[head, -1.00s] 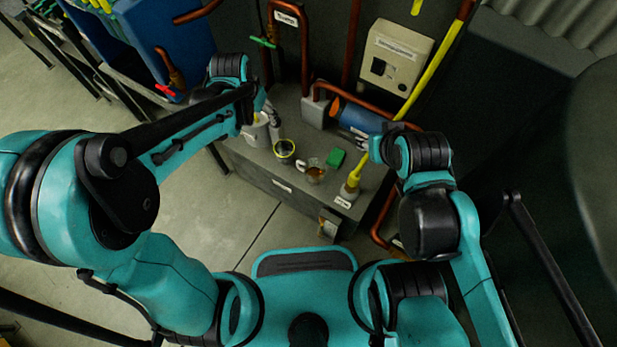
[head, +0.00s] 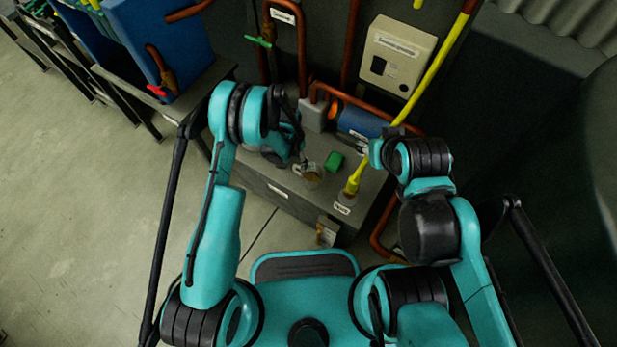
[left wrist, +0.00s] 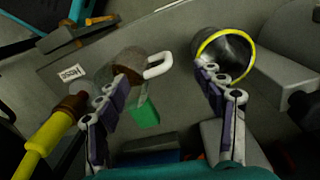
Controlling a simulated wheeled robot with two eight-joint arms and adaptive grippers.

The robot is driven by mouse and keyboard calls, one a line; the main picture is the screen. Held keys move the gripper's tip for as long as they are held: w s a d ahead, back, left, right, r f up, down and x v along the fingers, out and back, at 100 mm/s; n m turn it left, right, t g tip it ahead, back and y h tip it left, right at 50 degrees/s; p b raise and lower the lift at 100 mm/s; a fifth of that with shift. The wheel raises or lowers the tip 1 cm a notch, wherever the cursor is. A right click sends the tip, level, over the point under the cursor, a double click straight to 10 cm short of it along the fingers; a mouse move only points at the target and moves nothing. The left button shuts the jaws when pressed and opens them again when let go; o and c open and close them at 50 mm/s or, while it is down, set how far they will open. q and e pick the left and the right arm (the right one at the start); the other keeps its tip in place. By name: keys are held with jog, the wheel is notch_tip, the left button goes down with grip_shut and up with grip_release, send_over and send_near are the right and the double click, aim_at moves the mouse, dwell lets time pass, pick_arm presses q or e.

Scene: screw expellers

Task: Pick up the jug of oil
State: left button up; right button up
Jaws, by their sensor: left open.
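The jug of oil (head: 310,178) is a small clear jug with brown contents on the grey bench, partly covered by my left gripper in the head view. It also shows in the left wrist view (left wrist: 130,66), with its pale loop handle toward the gap between my fingers. My left gripper (left wrist: 163,80) is open and empty, with one finger overlapping the jug's edge in the picture; I cannot tell whether it touches. In the head view my left gripper (head: 300,158) is just behind the jug. My right gripper (head: 378,150) is near the yellow pole; its fingers are unclear.
A green block (head: 333,161) lies beside the jug. A yellow-ended tool (head: 353,184) stands to the right. A yellow-rimmed dark container (left wrist: 226,52) is close to my other left finger. Copper pipes (head: 304,50) and a blue cylinder (head: 362,122) are behind. The bench (head: 290,196) has bare room in front.

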aim_at(298, 167)
pick_arm(q)
jog(key=f+b, duration=0.1)
jog(key=f, duration=0.1)
jog(key=d+f+b, duration=0.1)
jog(key=f, duration=0.2)
jog(key=shift+s+f+b, duration=0.15)
jog(key=shift+b, duration=0.25)
grip_shut()
